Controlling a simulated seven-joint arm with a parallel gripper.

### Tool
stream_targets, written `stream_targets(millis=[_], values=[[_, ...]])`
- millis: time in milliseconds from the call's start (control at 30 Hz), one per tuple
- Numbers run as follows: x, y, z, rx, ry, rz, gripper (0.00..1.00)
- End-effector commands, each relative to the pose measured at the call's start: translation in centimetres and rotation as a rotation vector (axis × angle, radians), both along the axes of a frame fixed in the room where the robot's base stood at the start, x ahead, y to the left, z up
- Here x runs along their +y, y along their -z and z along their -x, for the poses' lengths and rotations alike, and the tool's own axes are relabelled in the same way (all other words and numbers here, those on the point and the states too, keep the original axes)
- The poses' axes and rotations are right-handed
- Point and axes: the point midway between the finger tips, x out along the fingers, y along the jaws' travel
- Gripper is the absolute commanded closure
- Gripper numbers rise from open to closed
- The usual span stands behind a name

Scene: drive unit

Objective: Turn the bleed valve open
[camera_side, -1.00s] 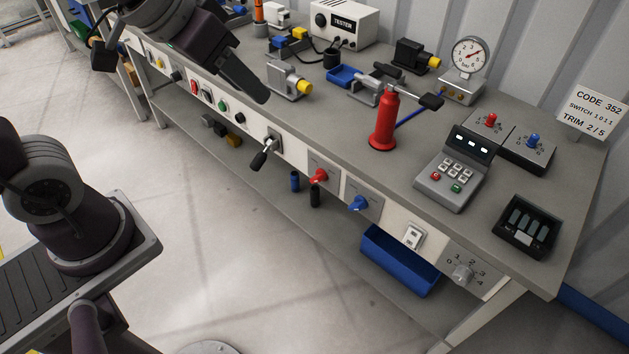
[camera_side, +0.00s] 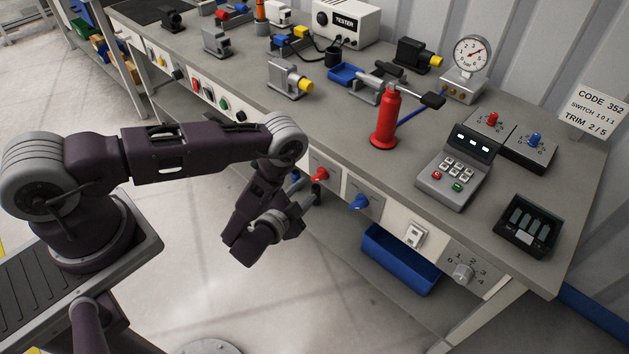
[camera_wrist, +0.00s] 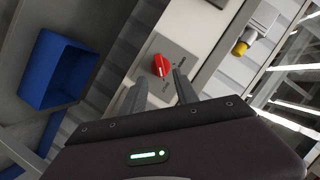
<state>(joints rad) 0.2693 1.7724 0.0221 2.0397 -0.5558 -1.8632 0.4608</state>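A red knob (camera_side: 320,175) sits on a grey plate on the bench's front panel. A blue knob (camera_side: 359,202) sits on a similar plate to its right. No readable label shows which is the bleed valve. In the wrist view the red knob (camera_wrist: 161,66) lies just beyond my fingertips, with small unreadable lettering on its plate (camera_wrist: 182,58). My gripper (camera_wrist: 158,84) is open, its two fingers apart, with nothing between them. In the side view my gripper is in front of the panel, just below the red knob, its fingers partly hidden.
A white rocker switch (camera_side: 414,236) and a numbered dial (camera_side: 463,272) are farther right. A red cylinder (camera_side: 384,122) and a pressure gauge (camera_side: 472,55) stand on top. The floor ahead is clear.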

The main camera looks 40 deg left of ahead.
Motion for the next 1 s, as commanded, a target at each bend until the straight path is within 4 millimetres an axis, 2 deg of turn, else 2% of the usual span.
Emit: stream_targets(millis=[200, 300, 400, 633, 800, 833, 1000], values=[[1.2, 1.0, -4.0, -0.004, -0.002, 0.003, 0.64], [1.5, 1.4, -5.3, -0.003, -0.002, 0.003, 0.64], [1.7, 1.6, -5.9, -0.002, 0.0, 0.003, 0.64], [1.7, 1.6, -6.0, 0.001, -0.001, 0.003, 0.64], [1.7, 1.6, -6.0, 0.001, -0.001, 0.003, 0.97], [1.7, 1.6, -6.0, 0.001, -0.001, 0.003, 1.0], [1.7, 1.6, -6.0, 0.0, 0.0, 0.004, 1.0]])
